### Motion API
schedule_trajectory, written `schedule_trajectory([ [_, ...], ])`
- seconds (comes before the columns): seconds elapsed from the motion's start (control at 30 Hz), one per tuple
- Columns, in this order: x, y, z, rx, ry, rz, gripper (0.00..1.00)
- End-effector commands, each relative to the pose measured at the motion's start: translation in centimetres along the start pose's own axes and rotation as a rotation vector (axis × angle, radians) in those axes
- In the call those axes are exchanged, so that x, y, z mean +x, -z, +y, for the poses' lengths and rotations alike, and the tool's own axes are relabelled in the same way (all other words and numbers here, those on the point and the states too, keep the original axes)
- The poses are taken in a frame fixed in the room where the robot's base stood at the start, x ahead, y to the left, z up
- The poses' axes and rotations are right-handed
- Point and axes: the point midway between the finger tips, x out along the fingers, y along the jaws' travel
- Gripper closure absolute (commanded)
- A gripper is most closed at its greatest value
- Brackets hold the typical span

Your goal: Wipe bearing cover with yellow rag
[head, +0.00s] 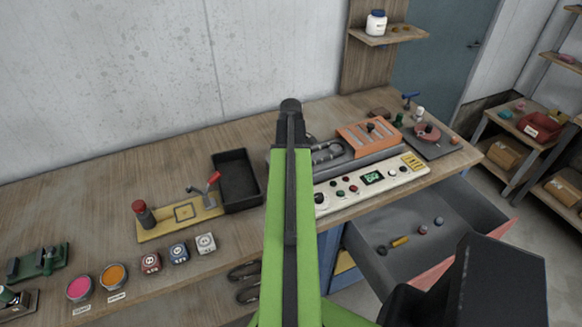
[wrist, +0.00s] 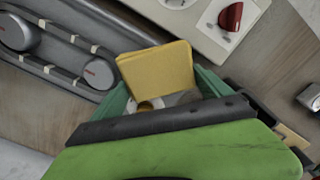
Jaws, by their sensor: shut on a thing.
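A yellow folded rag (wrist: 155,68) shows in the wrist view as a flat square pad. My gripper (wrist: 163,92) is shut on it, with a green finger on either side. The rag is above the bench, near a grey housing (wrist: 52,50) with round grey caps that have red marks. I cannot tell for sure which round part is the bearing cover, or whether the rag touches anything. In the head view my arm hides the gripper and rag; part of the grey housing (head: 330,150) shows behind the control panel.
A cream control panel (head: 372,182) stands right of my arm, an orange rack (head: 368,137) behind it. A black tray (head: 236,178) and a yellow plate with a red-handled lever (head: 184,213) are to the left. An open drawer (head: 385,225) juts out at the right front.

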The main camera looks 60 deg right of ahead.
Motion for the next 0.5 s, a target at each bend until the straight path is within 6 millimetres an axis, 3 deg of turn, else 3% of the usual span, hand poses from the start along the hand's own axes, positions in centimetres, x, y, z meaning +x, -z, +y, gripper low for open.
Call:
schedule_trajectory([
  [0.5, 0.0, 2.2, -2.4, -0.003, 0.003, 0.001, 0.44],
])
